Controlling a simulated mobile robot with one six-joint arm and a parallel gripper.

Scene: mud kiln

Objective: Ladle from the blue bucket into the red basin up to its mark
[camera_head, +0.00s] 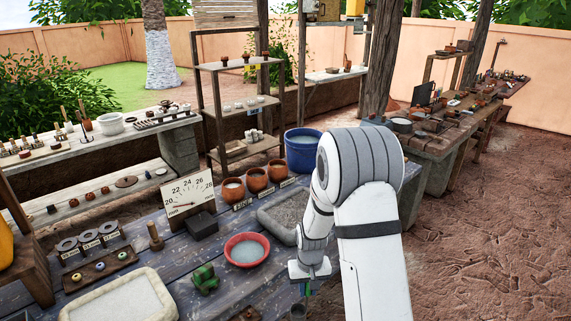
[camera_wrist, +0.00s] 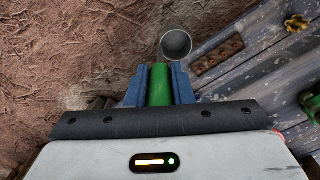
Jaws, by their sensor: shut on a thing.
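The blue bucket (camera_head: 304,137) stands at the back of the blue plank table, with liquid inside. The red basin (camera_head: 247,238) sits near the table's middle and holds pale liquid. Its mark cannot be made out. My gripper (camera_head: 307,284) is over the table's front right edge, right of and nearer than the basin. In the wrist view my gripper (camera_wrist: 159,76) is shut on the green handle (camera_wrist: 160,88) of what looks like the ladle. A round grey cup (camera_wrist: 176,44) shows just past the jaws; its inside looks empty.
A grey tray (camera_head: 268,222) lies between basin and bucket. A green object (camera_head: 205,280) sits left of the basin. A dial board (camera_head: 188,194) and several clay pots (camera_head: 256,180) stand behind. A pale tray (camera_head: 75,311) is front left. Bare ground lies right.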

